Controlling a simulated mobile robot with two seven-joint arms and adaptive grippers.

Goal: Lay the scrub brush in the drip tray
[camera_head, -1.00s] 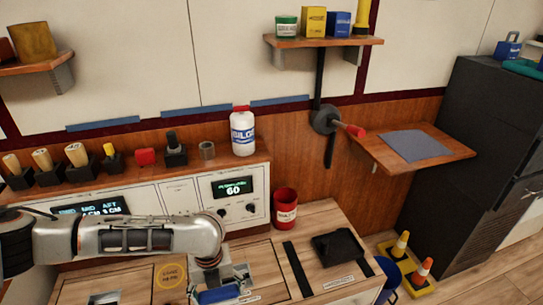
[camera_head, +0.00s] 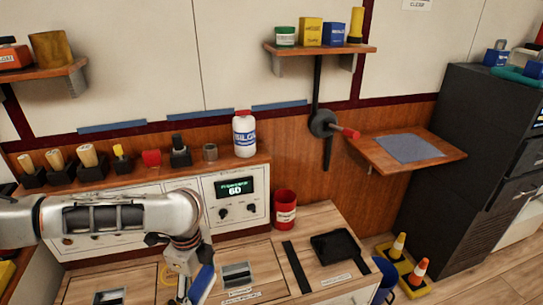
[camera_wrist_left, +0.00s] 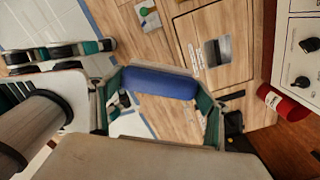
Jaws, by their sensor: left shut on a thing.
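My left gripper (camera_wrist_left: 158,95) is shut on a blue block-shaped thing, which I take as the scrub brush (camera_wrist_left: 160,83). In the head view the brush (camera_head: 201,284) hangs below my left wrist at the bottom edge, tilted, over the front of the wooden counter. Its bristles cannot be made out. A shallow black tray (camera_head: 337,247), likely the drip tray, lies on the counter to the right of the brush, well apart from it. It looks empty. My right gripper is not in view.
A red can (camera_head: 285,208) stands behind the black tray, against the wall. A black strip (camera_head: 296,267) and a hatch with a recessed metal handle (camera_head: 237,274) lie between brush and tray. A control panel (camera_head: 235,200) rises behind. The space above the counter is mostly clear.

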